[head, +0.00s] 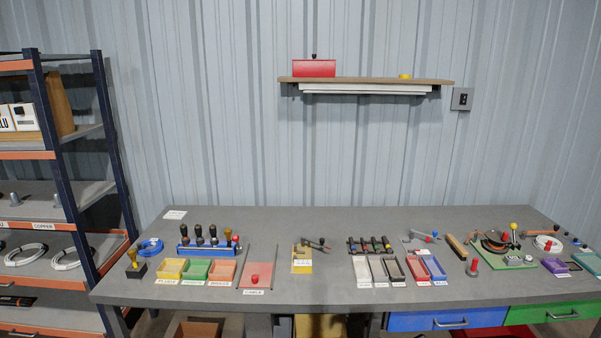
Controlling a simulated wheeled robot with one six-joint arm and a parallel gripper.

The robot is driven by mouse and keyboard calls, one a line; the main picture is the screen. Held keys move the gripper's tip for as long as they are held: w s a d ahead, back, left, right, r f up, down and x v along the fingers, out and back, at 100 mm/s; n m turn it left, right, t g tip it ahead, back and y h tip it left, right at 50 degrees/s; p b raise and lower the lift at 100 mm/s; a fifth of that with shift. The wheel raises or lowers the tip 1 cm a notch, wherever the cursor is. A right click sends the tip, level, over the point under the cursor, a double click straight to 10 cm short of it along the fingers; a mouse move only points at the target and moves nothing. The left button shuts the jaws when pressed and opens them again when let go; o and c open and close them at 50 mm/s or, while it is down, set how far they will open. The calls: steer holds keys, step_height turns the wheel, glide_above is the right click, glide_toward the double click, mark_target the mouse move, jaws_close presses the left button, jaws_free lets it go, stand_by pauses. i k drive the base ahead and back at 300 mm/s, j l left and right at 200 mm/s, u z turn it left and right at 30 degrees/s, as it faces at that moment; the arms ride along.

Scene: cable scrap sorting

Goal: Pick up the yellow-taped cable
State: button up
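Several short dark pieces with coloured bands (370,245) lie side by side on the workbench, right of its middle, behind a row of small bins. They look like taped cables, but they are too small in the head view to tell surely which band is yellow. My gripper is not in view.
The grey workbench (330,221) carries yellow, green and orange bins (195,270), a blue rack (208,250) of dark-topped tools and a red tray (257,276). The bench's back strip is mostly clear.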

mark_target(386, 242)
steer(key=i+l+u, duration=0.1)
steer(key=l, duration=0.25)
steer(key=i+l+z, duration=0.1)
steer(key=l+u, duration=0.1)
steer(key=i, duration=0.2)
steer(key=j, duration=0.3)
steer(key=i+l+u, duration=0.25)
steer(key=i+l, duration=0.25)
steer(key=l, duration=0.2)
steer(key=i+l+u, duration=0.15)
steer(key=l, duration=0.2)
steer(key=i, duration=0.05)
